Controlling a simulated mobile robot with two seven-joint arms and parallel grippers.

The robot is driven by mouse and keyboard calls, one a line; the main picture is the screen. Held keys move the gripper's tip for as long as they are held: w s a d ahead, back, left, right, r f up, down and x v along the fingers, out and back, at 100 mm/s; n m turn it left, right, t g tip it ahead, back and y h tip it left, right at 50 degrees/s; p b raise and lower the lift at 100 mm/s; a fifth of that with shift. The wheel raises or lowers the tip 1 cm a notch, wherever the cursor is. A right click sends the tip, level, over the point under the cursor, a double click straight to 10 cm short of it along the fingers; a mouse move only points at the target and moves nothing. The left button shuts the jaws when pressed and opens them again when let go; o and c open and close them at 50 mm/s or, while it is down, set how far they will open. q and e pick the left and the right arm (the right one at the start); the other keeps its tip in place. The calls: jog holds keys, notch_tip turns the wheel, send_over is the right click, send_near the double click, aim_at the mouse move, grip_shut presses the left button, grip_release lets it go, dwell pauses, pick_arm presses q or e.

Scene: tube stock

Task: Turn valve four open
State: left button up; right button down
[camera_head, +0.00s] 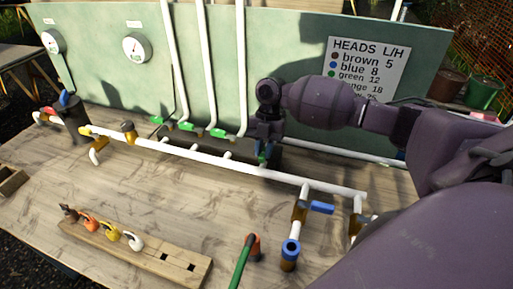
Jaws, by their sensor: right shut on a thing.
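A long white pipe (150,143) runs across the wooden bench. Behind it, a row of valves has green handles: one at the left (157,120), one in the middle (187,126) and one farther right (218,132). No valve numbers are legible. My right gripper (264,145) comes in from the right, points down at the right end of this row and is shut on a valve handle (262,157). Only a little green and blue shows under the fingers; the gripper hides most of that valve and its handle angle. My left gripper is out of view.
A green panel (230,60) with gauges (136,47) and a sign (366,65) stands behind. A blue-handled valve (321,207) is at front right. Bare bench lies between.

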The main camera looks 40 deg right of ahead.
dwell(0.3)
jog(key=c, duration=1)
grip_release()
jog(key=shift+c, duration=0.2)
jog(key=v, duration=0.7)
jog(key=shift+r, duration=0.2)
jog(key=shift+d+f, duration=0.1)
